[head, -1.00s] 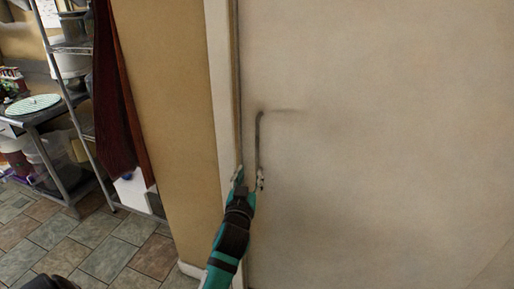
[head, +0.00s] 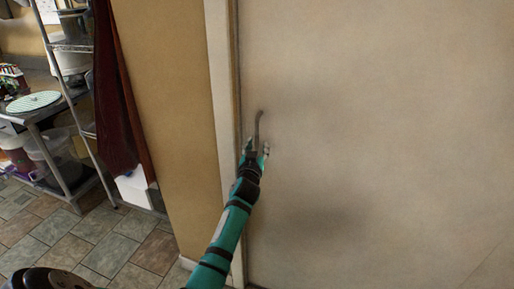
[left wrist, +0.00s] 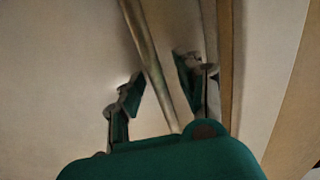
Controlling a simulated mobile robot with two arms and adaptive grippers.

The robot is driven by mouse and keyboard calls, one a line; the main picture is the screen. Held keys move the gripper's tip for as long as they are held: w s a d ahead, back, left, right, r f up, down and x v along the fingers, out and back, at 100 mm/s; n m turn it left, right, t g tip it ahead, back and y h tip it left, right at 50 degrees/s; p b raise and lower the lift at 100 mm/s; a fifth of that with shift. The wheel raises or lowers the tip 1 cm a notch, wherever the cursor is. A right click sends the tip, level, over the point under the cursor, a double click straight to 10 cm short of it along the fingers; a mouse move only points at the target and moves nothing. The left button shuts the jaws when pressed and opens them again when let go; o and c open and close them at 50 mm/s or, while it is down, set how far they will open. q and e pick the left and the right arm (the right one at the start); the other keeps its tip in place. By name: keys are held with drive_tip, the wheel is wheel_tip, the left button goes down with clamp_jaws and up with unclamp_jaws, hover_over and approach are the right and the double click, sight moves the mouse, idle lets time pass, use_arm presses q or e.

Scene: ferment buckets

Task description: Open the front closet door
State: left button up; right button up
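The closet door (head: 390,130) is a large plain off-white panel that fills the right of the head view; it looks closed against its frame. Its slim metal handle (head: 259,120) stands upright near the door's left edge. My left gripper (head: 257,150) is at the lower part of the handle and hides it there. In the left wrist view the handle bar (left wrist: 143,45) runs down between the two spread fingers of the left gripper (left wrist: 158,82). The fingers look open, with a gap to the bar. My right gripper is not in view.
A pale door frame (head: 219,100) and a tan wall (head: 175,120) stand left of the door. Further left are a dark red cloth (head: 115,110), a metal shelf and a table with a round checked mat (head: 34,102). Tiled floor (head: 115,245) is clear at lower left.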

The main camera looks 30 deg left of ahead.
use_arm(q)
drive_tip(key=shift+c, duration=0.2)
clamp_jaws()
drive_tip(key=shift+f, duration=0.2)
